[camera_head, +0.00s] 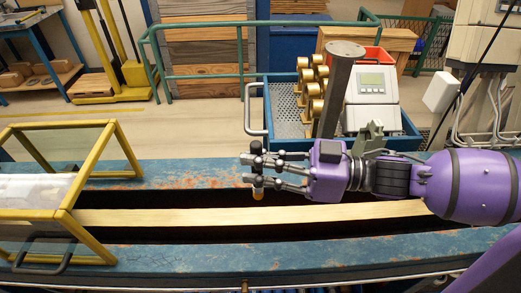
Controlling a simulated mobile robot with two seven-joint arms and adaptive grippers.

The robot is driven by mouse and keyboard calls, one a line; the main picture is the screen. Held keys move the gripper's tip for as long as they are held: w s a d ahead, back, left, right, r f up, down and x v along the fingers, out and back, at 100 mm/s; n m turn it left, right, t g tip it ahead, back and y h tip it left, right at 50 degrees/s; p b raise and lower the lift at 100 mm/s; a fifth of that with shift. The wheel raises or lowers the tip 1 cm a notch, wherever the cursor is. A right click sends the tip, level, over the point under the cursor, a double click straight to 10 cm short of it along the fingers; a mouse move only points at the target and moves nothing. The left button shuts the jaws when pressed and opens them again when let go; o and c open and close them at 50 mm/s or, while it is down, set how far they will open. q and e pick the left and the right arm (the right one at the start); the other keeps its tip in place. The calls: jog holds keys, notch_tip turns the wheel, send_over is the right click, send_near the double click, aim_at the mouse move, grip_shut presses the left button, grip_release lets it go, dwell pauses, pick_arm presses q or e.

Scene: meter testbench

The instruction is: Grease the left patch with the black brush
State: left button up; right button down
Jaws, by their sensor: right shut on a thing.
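My right gripper (256,168) comes in from the right and is shut on a small upright brush (258,194). The brush has a dark top above the fingers and a tan tip below them; the fingers hide its middle. It is held over the bench, above the dark slot and pale strip (330,213). I cannot tell from this view whether the tip touches anything. No clearly marked left patch shows; orange worn marks (128,174) lie on the blue far rail. My left gripper is not in view.
A yellow-framed clear guard (75,225) with a dark handle covers the bench's left end. Behind the bench, a blue tray (284,140) holds several brass parts (313,90) and a grey meter box (372,98). A dark post (337,90) stands there. The strip's middle is open.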

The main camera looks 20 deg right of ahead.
jog(key=shift+w+d+r+g+y, duration=0.15)
jog(key=shift+d+r+g, duration=0.1)
jog(key=shift+r, duration=0.3)
jog(key=shift+w+d+r+g+y, duration=0.1)
jog(key=shift+d+r+g+y, duration=0.1)
jog(key=shift+r, duration=0.3)
jog(key=shift+f+b, duration=0.45)
jog(key=shift+f, duration=0.1)
notch_tip(320, 180, down, 4)
jog(key=shift+r+b, duration=0.25)
jog(key=shift+b, duration=0.7)
jog(key=shift+f, duration=0.1)
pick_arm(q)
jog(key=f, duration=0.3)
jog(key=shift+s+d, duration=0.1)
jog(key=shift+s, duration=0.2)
pick_arm(e)
jog(key=shift+r, duration=0.2)
